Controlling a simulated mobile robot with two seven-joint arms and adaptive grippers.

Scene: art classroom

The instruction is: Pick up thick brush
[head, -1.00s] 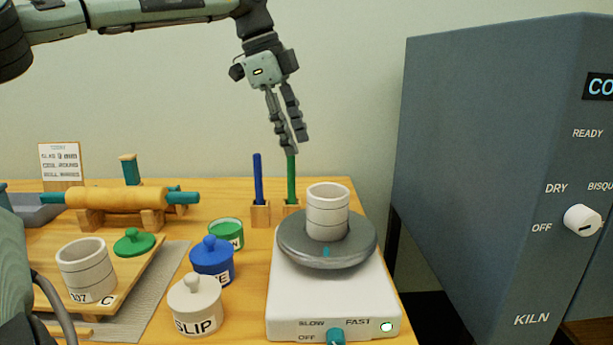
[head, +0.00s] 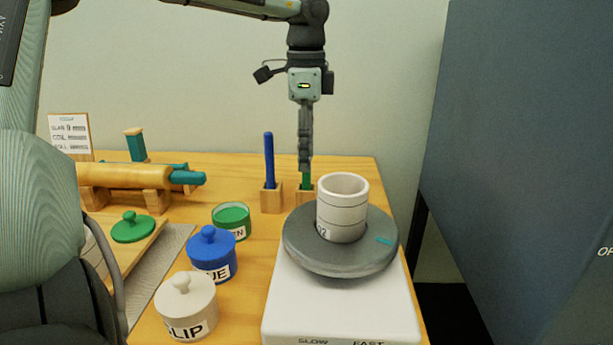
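A blue brush (head: 269,162) stands upright in a small wooden holder (head: 271,201) near the back of the table. A green brush (head: 307,180) stands in a second wooden holder (head: 304,197) just to its right. I cannot tell from the picture which brush is the thick one. My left gripper (head: 305,165) points straight down at the green brush. Its fingers hide most of the brush's upper part and appear edge-on, so their gap and any contact are hidden. My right gripper is not in view.
A white cup (head: 342,210) stands on the grey wheel (head: 330,261) close in front of the holders. Green (head: 231,218), blue (head: 212,256) and white (head: 187,306) jars stand to the left. A rolling pin (head: 125,177) lies further left. The kiln (head: 530,150) rises at right.

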